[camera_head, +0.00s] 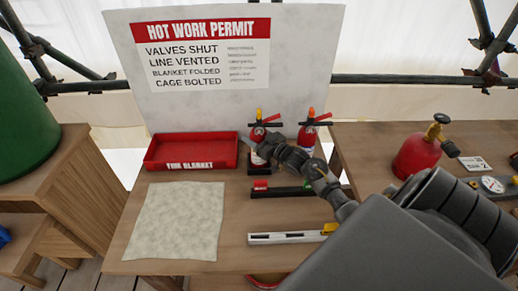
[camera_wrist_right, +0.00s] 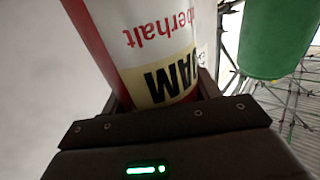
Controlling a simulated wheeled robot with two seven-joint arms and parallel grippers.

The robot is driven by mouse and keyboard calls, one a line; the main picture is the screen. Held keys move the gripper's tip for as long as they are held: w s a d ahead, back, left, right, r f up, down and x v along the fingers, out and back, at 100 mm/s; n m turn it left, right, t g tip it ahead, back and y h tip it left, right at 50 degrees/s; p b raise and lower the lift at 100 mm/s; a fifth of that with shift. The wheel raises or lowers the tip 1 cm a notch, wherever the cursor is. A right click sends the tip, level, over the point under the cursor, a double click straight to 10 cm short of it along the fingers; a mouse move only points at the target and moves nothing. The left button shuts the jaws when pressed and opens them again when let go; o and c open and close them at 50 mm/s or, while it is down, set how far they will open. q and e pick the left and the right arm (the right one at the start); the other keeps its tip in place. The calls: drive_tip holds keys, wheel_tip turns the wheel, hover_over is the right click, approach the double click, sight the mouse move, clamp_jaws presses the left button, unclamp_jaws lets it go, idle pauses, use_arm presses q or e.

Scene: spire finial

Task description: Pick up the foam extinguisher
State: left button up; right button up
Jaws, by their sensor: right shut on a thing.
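The foam extinguisher (camera_head: 258,135), red and white with a yellow-tipped top, is upright behind the middle of the table, just right of the red tray. My right gripper (camera_head: 264,150) reaches it from the right and is shut around its body. In the right wrist view the extinguisher (camera_wrist_right: 150,35) fills the space between the fingers, its label upside down with "AM" in black on a cream band. Its base is partly hidden, so I cannot tell whether it touches the table. My left gripper is not in view.
A second red extinguisher (camera_head: 308,132) stands close on the right. The red fire blanket tray (camera_head: 190,165) is on the left, with a grey cloth (camera_head: 178,222) in front. A dark rack (camera_head: 285,192) and a level (camera_head: 285,238) lie before the extinguishers. A permit board (camera_head: 235,95) stands behind.

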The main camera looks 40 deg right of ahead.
drive_tip(key=shift+r, duration=0.15)
clamp_jaws()
drive_tip(key=shift+r, duration=0.1)
